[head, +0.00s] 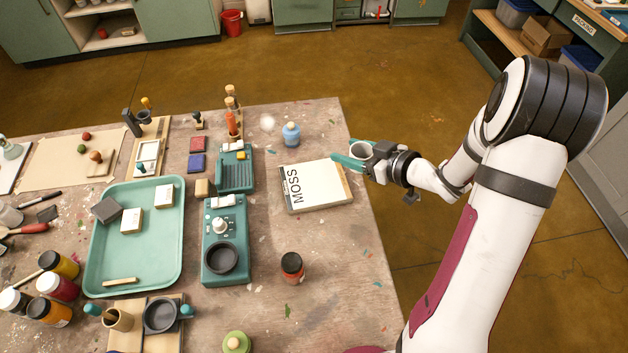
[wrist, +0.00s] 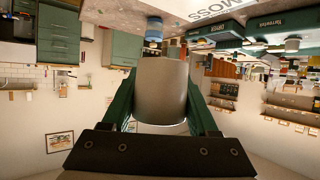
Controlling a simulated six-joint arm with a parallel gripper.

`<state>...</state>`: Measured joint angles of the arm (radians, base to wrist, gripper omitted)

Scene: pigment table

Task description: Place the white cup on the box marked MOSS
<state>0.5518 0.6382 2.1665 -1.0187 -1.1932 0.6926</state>
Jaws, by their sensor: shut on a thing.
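My gripper (head: 350,154) is shut on the white cup (head: 362,151), which looks pale grey in the shade. It is near the table's right edge, close to the far right corner of the box marked MOSS (head: 322,187). In the wrist view the cup (wrist: 162,88) fills the space between the two green fingers. The box lies flat, with a white top and black lettering. Part of its lettered top (wrist: 222,10) shows at the upper edge of the wrist view, apart from the cup. The cup's height above the table is hard to judge.
A blue bottle (head: 291,135) stands behind the box. A dark jar with an orange label (head: 292,268) stands in front of it. Green devices (head: 238,172) and a green tray (head: 171,251) lie to the left. The box's visible top is clear.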

